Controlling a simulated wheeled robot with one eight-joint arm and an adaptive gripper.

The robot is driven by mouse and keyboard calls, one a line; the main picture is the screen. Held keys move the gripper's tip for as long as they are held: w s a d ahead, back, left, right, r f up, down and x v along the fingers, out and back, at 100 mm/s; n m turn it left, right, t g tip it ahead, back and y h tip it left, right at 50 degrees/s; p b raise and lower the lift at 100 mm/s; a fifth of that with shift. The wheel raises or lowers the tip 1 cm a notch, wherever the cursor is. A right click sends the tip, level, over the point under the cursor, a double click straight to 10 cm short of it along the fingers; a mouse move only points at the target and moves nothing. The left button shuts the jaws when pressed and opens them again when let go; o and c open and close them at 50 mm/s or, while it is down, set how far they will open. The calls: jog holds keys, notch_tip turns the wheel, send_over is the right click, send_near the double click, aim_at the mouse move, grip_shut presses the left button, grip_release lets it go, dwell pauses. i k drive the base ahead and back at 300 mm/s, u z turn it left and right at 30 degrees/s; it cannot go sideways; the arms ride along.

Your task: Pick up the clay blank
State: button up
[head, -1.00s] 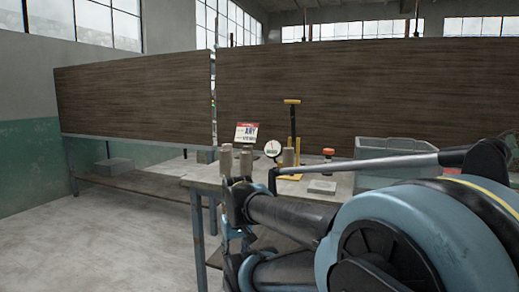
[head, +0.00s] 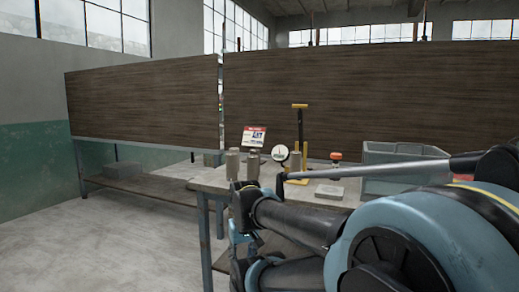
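Several upright grey-brown cylinders stand on the worktable (head: 205,184). One is at the left edge of the group (head: 233,163), another beside it (head: 253,166), and a further one stands by the yellow-handled tool. A flat grey block (head: 329,192) lies farther right on the tabletop. I cannot tell which of these is the clay blank. My arm reaches in from the lower right, and its far end (head: 242,225) shows in front of the table's near side, below the cylinders. The gripper's fingers cannot be made out, so whether it is open or shut is unclear.
A round dial gauge (head: 281,153), a red-and-white sign (head: 254,136), a yellow-handled tool (head: 300,120) and a red-capped jar (head: 336,157) stand on the table. A grey bin (head: 385,152) is at right. The floor (head: 120,240) at left is clear.

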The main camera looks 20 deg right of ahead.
aim_at(295, 157)
jog(key=z, duration=0.55)
jog(key=k, duration=0.7)
jog(key=z, duration=0.2)
jog(key=i, duration=1)
